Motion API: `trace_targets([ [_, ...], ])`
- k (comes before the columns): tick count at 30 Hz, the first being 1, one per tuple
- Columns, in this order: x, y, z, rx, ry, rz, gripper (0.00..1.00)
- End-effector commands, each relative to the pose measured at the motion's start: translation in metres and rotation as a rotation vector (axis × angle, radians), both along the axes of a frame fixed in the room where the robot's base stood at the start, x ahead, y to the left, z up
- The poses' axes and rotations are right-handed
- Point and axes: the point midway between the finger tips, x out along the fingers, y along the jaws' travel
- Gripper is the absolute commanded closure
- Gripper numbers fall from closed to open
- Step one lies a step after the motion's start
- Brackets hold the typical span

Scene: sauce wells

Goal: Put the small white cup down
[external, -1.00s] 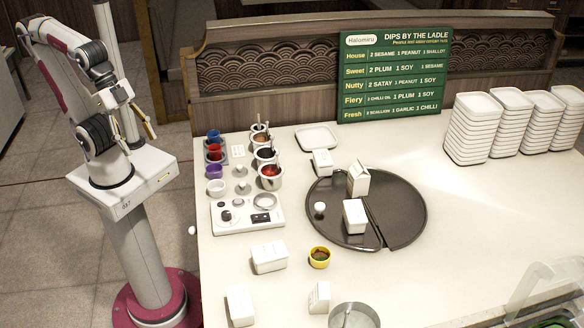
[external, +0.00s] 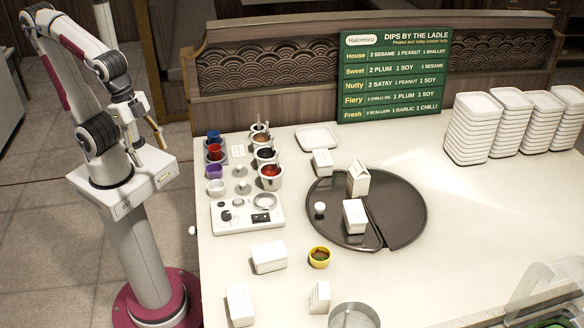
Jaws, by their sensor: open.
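A small white cup (external: 215,188) stands upright on the left of the table, in front of a purple cup (external: 214,172). My gripper (external: 146,142) is open and looks empty. It is up near my arm's base, left of the table and well apart from the white cup. A small white rounded item (external: 319,208) sits on the dark round tray (external: 405,185); I cannot tell whether it is a cup.
Sauce pots with ladles (external: 270,172) stand right of the coloured cups. A white control panel (external: 247,214) lies in front. White boxes, a yellow bowl (external: 319,257) and a metal pot (external: 354,316) are nearer. Stacked plates (external: 470,130) stand far right. The table's right middle is clear.

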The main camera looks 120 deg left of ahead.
Motion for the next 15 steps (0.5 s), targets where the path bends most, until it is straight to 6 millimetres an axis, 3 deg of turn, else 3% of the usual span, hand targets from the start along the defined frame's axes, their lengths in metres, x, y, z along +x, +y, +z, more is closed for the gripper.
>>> trace_targets([
  [15, 0.025, 0.037, -0.047, 0.037, 0.192, 0.231, 0.4],
])
